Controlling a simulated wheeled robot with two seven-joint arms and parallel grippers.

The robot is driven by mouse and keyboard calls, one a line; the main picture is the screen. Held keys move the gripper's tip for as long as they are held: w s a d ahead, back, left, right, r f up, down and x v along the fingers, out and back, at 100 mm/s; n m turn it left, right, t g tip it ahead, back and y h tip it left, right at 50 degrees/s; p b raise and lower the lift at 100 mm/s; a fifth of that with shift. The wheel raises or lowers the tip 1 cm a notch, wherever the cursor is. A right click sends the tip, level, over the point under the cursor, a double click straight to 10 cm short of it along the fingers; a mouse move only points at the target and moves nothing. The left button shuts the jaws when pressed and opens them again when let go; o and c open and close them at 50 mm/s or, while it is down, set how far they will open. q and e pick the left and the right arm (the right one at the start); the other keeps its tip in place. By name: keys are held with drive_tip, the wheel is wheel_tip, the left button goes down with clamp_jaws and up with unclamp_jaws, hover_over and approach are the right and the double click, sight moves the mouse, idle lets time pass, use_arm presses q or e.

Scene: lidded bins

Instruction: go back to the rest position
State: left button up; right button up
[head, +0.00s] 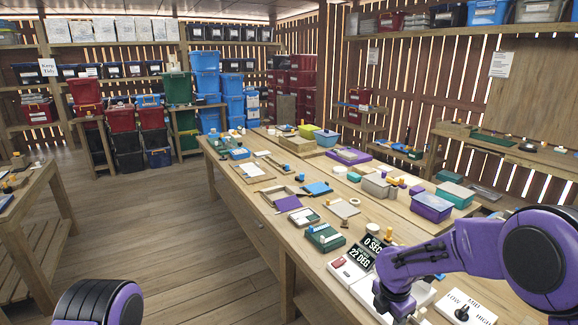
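My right arm comes in from the right in purple and black and bends down over the near end of the long wooden table (262,212). Its gripper (398,306) points down above the white panels there. Its fingers are too small and dark to tell open from shut, and I see nothing clearly held. Of my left arm only a rounded purple and black link shows at the bottom left; the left gripper is out of view.
Lidded bins, such as a purple one (432,207), and small trays crowd the table. The floor to the left (150,225) is clear.

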wheel_tip(320, 180, down, 8)
drive_tip(key=a+m+t+y+b, duration=0.1)
drive_tip(key=a+m+t+y, duration=0.3)
drive_tip(key=m, duration=1.2)
drive_tip(key=s+d+f+m+t+h+b, duration=0.25)
drive_tip(key=s+d+f+m, duration=0.25)
drive_tip(key=s+f+m, duration=0.4)
use_arm(q)
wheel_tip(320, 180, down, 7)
drive_tip(key=b, duration=0.3)
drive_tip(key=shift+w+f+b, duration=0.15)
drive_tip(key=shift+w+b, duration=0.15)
use_arm(e)
drive_tip(key=s+d+f+m+g+h, duration=0.1)
drive_tip(key=s+f, duration=0.3)
drive_tip(key=s, duration=0.7)
drive_tip(key=s+d+f+m+g+h, duration=0.2)
drive_tip(key=s+d+f+m+g, duration=0.1)
drive_tip(key=s, duration=0.9)
drive_tip(key=shift+d+f+m, duration=0.15)
drive_tip(key=shift+f+m, duration=0.15)
drive_tip(key=shift+f, duration=0.55)
drive_tip(key=shift+s+g+h, duration=0.1)
drive_tip(key=shift+g+h, duration=0.15)
